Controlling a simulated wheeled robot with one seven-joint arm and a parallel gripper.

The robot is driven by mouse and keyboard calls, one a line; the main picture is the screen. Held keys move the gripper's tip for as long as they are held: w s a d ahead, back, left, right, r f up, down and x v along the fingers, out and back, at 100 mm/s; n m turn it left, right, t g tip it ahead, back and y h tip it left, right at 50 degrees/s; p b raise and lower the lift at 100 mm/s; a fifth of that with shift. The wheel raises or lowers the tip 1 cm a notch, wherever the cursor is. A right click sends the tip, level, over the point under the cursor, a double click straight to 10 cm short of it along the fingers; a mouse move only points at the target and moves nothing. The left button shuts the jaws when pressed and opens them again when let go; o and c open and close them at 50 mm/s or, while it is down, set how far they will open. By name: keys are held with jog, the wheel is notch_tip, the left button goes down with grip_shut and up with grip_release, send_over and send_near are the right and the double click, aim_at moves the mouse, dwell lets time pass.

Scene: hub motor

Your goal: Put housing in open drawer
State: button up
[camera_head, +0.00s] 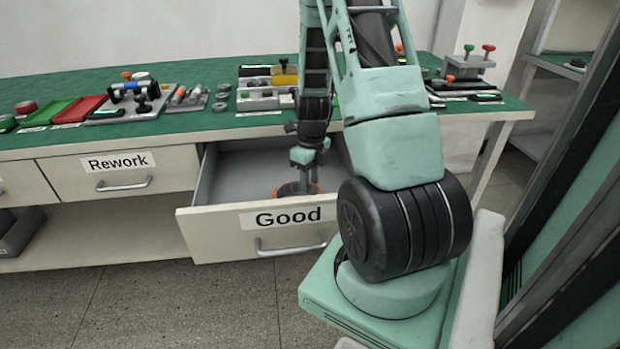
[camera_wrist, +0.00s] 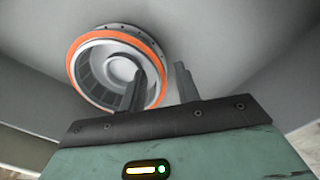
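The housing, a round grey ring-shaped part with an orange rim, is inside the open drawer marked "Good" (camera_head: 215,222). In the head view only part of the housing (camera_head: 284,190) shows above the drawer front. In the wrist view the housing (camera_wrist: 88,92) shows its hollow inside and central hub. My gripper (camera_head: 306,178) reaches down into the drawer at the housing. In the wrist view my gripper (camera_wrist: 160,75) has its fingers apart, one overlapping the housing's inside and the other beyond its right rim. Contact with the rim cannot be made out.
The drawer's front and side walls stand close around my gripper. The green-topped workbench (camera_head: 60,85) is above the drawer, with fixtures, trays and small parts on it. A closed "Rework" drawer (camera_head: 90,175) is to the left.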

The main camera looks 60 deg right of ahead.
notch_tip(320, 180, up, 12)
jog(key=p, duration=0.3)
jog(key=shift+d, duration=0.3)
jog(key=w+a+r+n, duration=0.1)
jog(key=a+n, duration=0.5)
jog(key=a, duration=0.2)
jog(key=w+a+r+n, duration=0.2)
jog(key=a+n, duration=0.5)
jog(key=a, duration=0.2)
jog(key=w+a+r+n, duration=0.1)
jog(key=a+n, duration=0.5)
jog(key=a, duration=0.2)
jog(key=shift+w+a+r+y, duration=0.25)
jog(key=shift+w+a+y, duration=0.05)
jog(key=shift+w+a, duration=0.05)
jog(key=s+a+r+n, duration=0.2)
jog(key=s+a+n, duration=1.4)
jog(key=n, duration=0.9)
jog(key=a, duration=0.3)
jog(key=shift+r, duration=0.3)
jog(key=shift+a, duration=0.1)
notch_tip(320, 180, up, 14)
jog(key=p, duration=1.4)
